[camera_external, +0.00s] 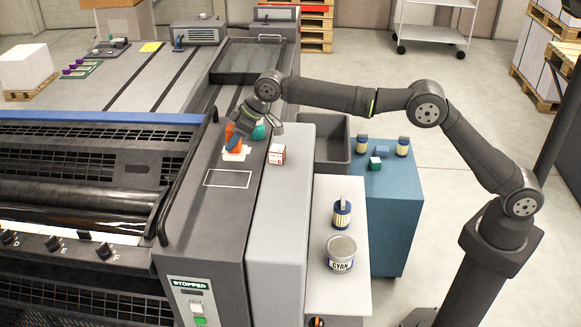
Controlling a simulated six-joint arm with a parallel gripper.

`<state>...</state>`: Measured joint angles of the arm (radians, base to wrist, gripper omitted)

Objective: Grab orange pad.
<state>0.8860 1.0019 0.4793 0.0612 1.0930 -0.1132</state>
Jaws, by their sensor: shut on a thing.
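The orange pad (237,137) is on the grey top of the press, at the upper left of the camera view. It stands over a small white patch (235,154) on that surface. My gripper (240,128) reaches down from above and is shut on the orange pad. The fingers partly cover it, and I cannot tell whether its lower edge touches the surface.
A teal object (259,131) is close beside my gripper. A red-and-white box (277,154) stands to its right. A CYAN tin (341,253) and a blue-labelled bottle (342,214) stand on the white side table. An empty white outline (228,179) lies nearer.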

